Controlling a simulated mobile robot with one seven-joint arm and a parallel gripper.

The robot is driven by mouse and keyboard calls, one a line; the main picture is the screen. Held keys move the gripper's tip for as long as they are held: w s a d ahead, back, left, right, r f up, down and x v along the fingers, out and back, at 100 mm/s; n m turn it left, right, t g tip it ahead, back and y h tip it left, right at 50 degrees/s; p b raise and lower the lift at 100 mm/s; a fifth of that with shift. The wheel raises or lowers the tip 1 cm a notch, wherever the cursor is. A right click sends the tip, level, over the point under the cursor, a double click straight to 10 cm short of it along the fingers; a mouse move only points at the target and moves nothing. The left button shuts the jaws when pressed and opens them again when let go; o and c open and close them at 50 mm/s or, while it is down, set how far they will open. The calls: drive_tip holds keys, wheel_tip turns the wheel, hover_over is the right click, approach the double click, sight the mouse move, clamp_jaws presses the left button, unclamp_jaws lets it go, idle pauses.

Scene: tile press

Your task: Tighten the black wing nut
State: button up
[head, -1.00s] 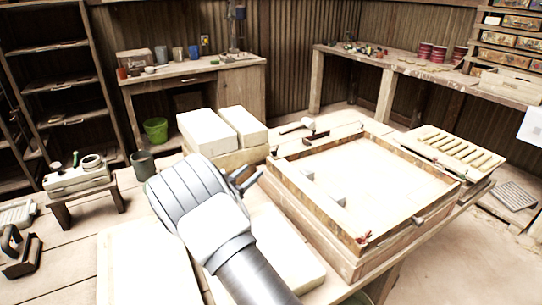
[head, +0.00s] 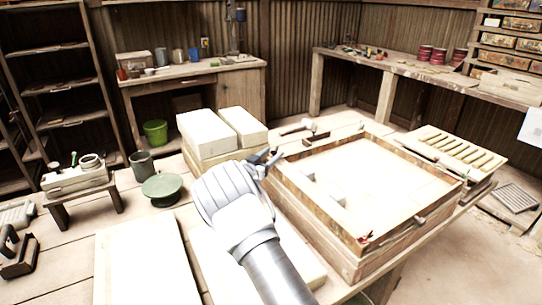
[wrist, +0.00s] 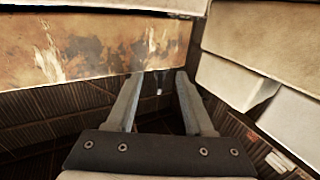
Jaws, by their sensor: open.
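The wooden tile frame (head: 292,207) sits on the workbench at the right of centre in the head view. My gripper (head: 266,157) is at its far left corner, with its fingers open. In the wrist view my gripper (wrist: 156,78) points at the rusty, worn side of the frame (wrist: 75,50). A small dark fitting with a pale tip (wrist: 158,84) shows between the fingertips, apparently untouched. It may be the black wing nut or its bolt; its shape is too small to tell. In the head view my gripper hides that corner. A red wing nut (head: 365,238) is at the near corner.
Pale blocks (head: 205,132) are stacked close left of my gripper, and also show at the right of the wrist view (wrist: 240,80). A slatted wooden rack (head: 465,148) stands right of the frame. A green round stand (head: 163,188) is at the left.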

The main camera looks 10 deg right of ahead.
clamp_jaws()
drive_tip(key=shift+w+a+m+g+h+b, duration=0.15)
drive_tip(key=shift+m+g+h+b, duration=0.15)
drive_tip(key=shift+m+g+h, duration=0.2)
drive_tip(key=shift+w+a+m+g+h+b, duration=0.1)
drive_tip(key=shift+m+g+h+b, duration=0.15)
drive_tip(key=shift+m+g+h, duration=0.2)
drive_tip(key=shift+w+a+m+g+h+b, duration=0.2)
drive_tip(key=shift+m+g+h+b, duration=0.7)
drive_tip(key=shift+b, duration=0.2)
drive_tip(key=shift+r+m+g+h+b, duration=0.15)
drive_tip(key=shift+m+g+h+b, duration=0.2)
drive_tip(key=shift+g, duration=0.3)
unclamp_jaws()
drive_tip(key=shift+s+d, duration=0.1)
